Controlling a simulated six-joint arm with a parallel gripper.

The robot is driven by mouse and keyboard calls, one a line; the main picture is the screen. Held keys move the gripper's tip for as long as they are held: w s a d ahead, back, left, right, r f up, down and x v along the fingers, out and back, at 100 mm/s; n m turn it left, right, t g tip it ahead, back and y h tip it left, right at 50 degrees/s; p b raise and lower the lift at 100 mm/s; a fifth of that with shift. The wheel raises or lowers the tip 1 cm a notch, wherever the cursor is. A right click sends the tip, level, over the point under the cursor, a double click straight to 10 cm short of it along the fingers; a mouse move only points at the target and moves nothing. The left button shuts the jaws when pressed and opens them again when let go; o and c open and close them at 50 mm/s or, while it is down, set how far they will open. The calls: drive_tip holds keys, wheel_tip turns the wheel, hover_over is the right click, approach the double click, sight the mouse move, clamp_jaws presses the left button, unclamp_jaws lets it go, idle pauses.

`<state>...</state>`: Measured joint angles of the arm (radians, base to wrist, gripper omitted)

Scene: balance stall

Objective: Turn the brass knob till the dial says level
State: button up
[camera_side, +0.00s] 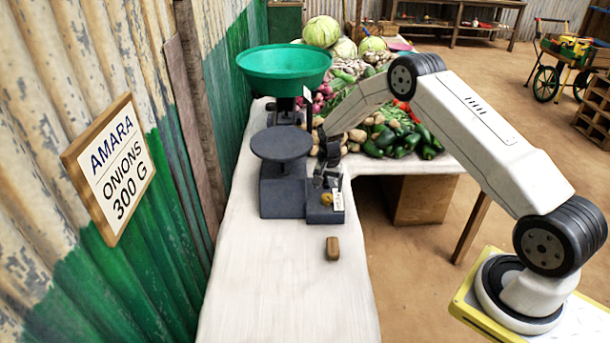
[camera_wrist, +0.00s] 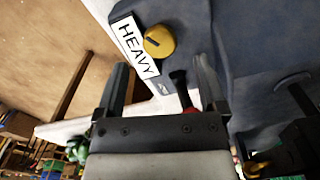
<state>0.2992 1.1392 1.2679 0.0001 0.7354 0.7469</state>
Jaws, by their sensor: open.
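The brass knob (camera_wrist: 159,41) is a round yellow disc with a dark slot, on the grey scale body in the wrist view. It also shows in the side view (camera_side: 327,198) as a small yellow spot, partly hidden. Beside it in the wrist view a white plate (camera_wrist: 136,46) reads HEAVY. The scale (camera_side: 281,190) is dark grey, with a grey round plate and a green pan (camera_side: 284,68). My gripper (camera_wrist: 163,72) is open and empty, its fingers pointing toward the knob and apart from it. In the side view my gripper (camera_side: 328,172) is above the knob's low box.
A small brown block (camera_side: 332,248) lies on the white counter (camera_side: 275,290). A red-tipped part (camera_wrist: 180,88) shows between my fingers in the wrist view. Vegetables (camera_side: 385,137) are piled behind the gripper. A sign (camera_side: 113,170) reads AMARA ONIONS 300 G. The front counter is mostly clear.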

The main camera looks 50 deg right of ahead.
sight(327, 196)
drive_tip(key=shift+f, duration=2.1)
clamp_jaws()
